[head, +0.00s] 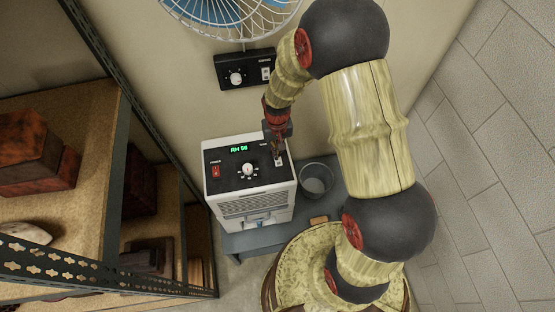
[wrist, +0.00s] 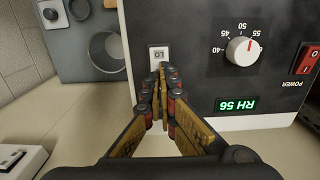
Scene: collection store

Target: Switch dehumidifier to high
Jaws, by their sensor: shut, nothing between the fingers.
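The white dehumidifier (head: 255,205) with a black top panel stands on a low grey bench. Its green display (wrist: 237,104) reads RH 56. The panel carries a white humidity dial (wrist: 242,51) and a red power switch (wrist: 308,60). A small white rocker switch (wrist: 158,52) at the panel's edge has its visible end marked LO; its other end is hidden by my fingers. My gripper (wrist: 161,70) is shut and empty, its fingertips right at the rocker. I cannot tell whether they touch it. In the head view my gripper (head: 277,154) is over the panel's right side.
A grey bucket (head: 317,179) and a small tan block (head: 319,221) are on the bench (head: 252,239) to the right. A black control box (head: 245,69) and a blue fan (head: 225,12) are on the wall above. A metal shelf (head: 110,180) with boxes stands close on the left.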

